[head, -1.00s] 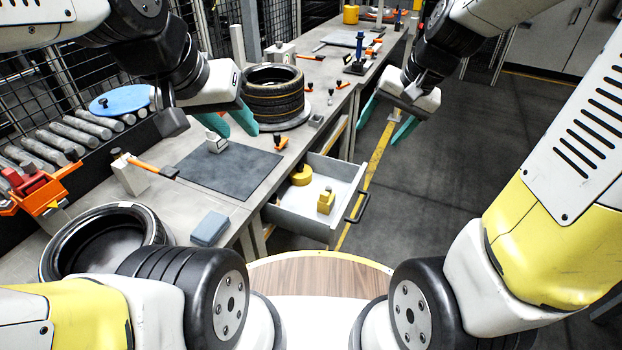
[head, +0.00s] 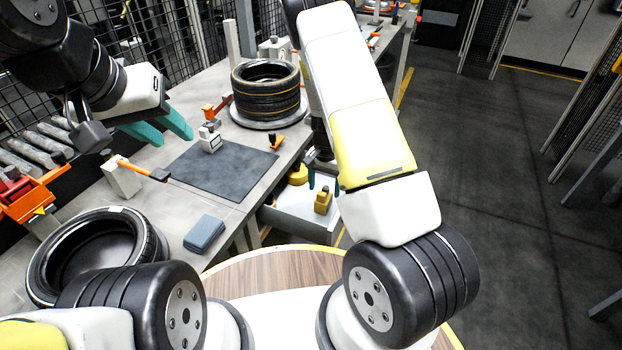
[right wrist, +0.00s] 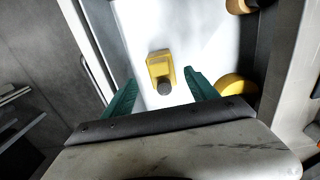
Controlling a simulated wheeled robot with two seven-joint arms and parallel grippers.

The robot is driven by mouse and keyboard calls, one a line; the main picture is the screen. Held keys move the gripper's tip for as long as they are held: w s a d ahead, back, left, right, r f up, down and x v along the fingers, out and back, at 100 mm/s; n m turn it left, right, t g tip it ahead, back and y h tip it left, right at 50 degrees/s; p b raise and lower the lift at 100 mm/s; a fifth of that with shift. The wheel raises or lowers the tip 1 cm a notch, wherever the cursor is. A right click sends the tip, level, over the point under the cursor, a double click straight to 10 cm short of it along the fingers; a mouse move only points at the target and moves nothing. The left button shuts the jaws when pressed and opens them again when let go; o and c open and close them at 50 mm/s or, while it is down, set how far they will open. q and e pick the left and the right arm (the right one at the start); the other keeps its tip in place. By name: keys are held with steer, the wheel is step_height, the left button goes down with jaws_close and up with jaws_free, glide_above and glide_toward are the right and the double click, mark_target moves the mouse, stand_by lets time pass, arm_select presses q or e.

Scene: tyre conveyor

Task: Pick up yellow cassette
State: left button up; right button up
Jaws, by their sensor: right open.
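The yellow cassette (head: 323,201) stands in the open drawer (head: 290,222), a block with a dark round knob on one side. In the right wrist view the yellow cassette (right wrist: 159,66) lies ahead of and between the teal fingers of my right gripper (right wrist: 162,92), which are open and empty. In the head view my right gripper (head: 324,182) is mostly hidden behind my right arm, just above the drawer. My left gripper (head: 165,130) is above the bench at left, its teal fingers apart and empty.
A round yellow object (head: 298,175) is in the drawer, close to the cassette; it also shows in the right wrist view (right wrist: 232,84). The drawer walls (right wrist: 275,70) stand close to my right gripper.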

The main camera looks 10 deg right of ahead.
step_height(320, 180, down, 6)
steer(key=shift+w+a+f, duration=0.1)
steer(key=shift+w+f, duration=0.05)
steer(key=shift+f, duration=0.1)
steer(key=shift+c, duration=0.2)
jaws_close()
